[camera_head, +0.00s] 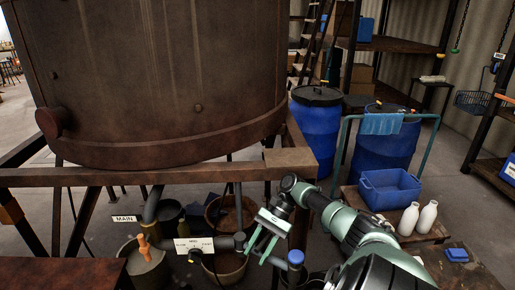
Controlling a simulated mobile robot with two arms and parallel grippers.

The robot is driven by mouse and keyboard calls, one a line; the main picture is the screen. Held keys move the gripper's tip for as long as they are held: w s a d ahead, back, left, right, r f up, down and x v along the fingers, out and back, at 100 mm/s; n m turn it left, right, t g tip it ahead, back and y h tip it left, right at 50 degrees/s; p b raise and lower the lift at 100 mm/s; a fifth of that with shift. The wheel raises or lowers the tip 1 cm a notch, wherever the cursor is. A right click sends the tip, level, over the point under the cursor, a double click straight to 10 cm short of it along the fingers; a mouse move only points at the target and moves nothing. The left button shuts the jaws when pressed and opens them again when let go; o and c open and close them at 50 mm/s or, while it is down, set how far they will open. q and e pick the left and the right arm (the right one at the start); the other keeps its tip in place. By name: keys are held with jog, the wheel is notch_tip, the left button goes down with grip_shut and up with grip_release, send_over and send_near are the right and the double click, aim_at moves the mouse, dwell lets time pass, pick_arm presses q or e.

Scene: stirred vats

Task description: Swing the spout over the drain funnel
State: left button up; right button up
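A dark grey pipe with a swinging spout (278,261) runs low beneath the vat. A blue cap (295,257) stands upright near the spout's right end. My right gripper (256,256) is just over the pipe, its two green fingers pointing down and apart. The pipe passes below or between them; I cannot tell whether they touch it. A white label plate (194,245) sits on the pipe left of the gripper, its words too small to read. I cannot clearly make out the drain funnel among the dark vessels below. My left gripper is out of view.
A big rusty vat (160,80) rests on a brown steel frame (130,177) just above the work space. A bucket (232,213), an orange handle (143,247) and a "MAIN" sign (124,218) are below. Blue barrels (316,130), a blue crate (372,190) and white bottles (427,217) stand right.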

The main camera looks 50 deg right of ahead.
notch_tip(320, 180, up, 20)
jog(key=shift+b, duration=0.45)
